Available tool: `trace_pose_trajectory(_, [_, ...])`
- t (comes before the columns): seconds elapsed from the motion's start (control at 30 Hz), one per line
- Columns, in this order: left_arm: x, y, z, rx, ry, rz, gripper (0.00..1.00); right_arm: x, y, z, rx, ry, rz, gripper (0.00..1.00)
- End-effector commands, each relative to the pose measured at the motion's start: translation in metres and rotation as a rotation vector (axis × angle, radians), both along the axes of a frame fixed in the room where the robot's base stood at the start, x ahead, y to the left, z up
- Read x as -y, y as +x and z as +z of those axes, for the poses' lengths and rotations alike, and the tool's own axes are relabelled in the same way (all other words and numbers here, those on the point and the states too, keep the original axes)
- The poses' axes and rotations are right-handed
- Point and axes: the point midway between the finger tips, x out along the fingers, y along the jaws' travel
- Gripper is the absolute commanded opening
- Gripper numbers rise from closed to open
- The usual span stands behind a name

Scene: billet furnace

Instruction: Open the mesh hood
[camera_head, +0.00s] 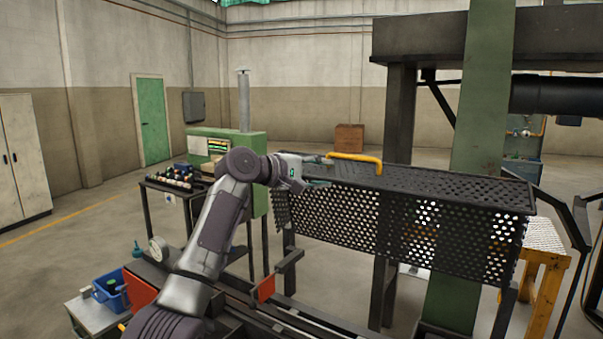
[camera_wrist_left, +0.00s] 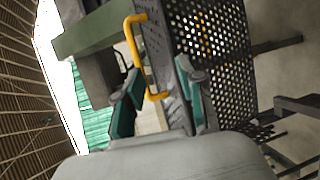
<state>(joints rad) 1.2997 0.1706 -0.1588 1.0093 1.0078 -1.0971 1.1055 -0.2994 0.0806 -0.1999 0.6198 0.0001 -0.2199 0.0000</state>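The mesh hood (camera_head: 405,222) is a dark perforated metal cover with a solid-looking top and holed sides, in the middle of the head view. It also fills the upper right of the left wrist view (camera_wrist_left: 215,50). A yellow bar handle (camera_head: 357,158) stands on its top near the left end. My left gripper (camera_head: 318,172) is at that end, close to the handle. In the left wrist view its fingers (camera_wrist_left: 160,103) are apart, and the lower end of the yellow handle (camera_wrist_left: 137,55) shows between them. Contact with the handle cannot be told. My right gripper is not in view.
A dark frame with a thick pipe (camera_head: 555,95) stands behind. A blue bucket (camera_head: 110,290) is at lower left, and a yellow stand (camera_head: 545,290) at right. Open floor lies behind.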

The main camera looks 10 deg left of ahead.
Motion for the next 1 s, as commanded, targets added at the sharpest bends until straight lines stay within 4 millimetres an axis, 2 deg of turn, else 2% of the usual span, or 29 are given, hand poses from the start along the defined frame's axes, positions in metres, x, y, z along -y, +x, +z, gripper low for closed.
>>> trace_pose_trajectory(0.1, [-0.015,-0.017,0.004,0.002,0.001,0.001,0.39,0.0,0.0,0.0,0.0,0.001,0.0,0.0])
trace_pose_trajectory(0.33, [-0.035,-0.042,0.011,0.001,0.001,-0.001,0.39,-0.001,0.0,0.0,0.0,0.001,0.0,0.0])
trace_pose_trajectory(0.5, [-0.04,-0.048,0.012,-0.001,0.0,-0.002,0.39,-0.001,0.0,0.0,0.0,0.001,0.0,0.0])
trace_pose_trajectory(0.8, [-0.04,-0.048,0.011,-0.002,0.002,-0.002,0.39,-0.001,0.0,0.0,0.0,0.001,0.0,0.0])
trace_pose_trajectory(0.87, [-0.039,-0.049,0.001,-0.004,0.018,-0.002,0.39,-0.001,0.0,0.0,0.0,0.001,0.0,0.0])
trace_pose_trajectory(0.97, [-0.035,-0.051,-0.036,-0.012,0.088,-0.005,0.39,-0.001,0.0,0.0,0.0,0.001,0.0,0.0])
trace_pose_trajectory(1.0, [-0.033,-0.053,-0.06,-0.017,0.132,-0.007,0.39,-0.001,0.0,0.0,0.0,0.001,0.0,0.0])
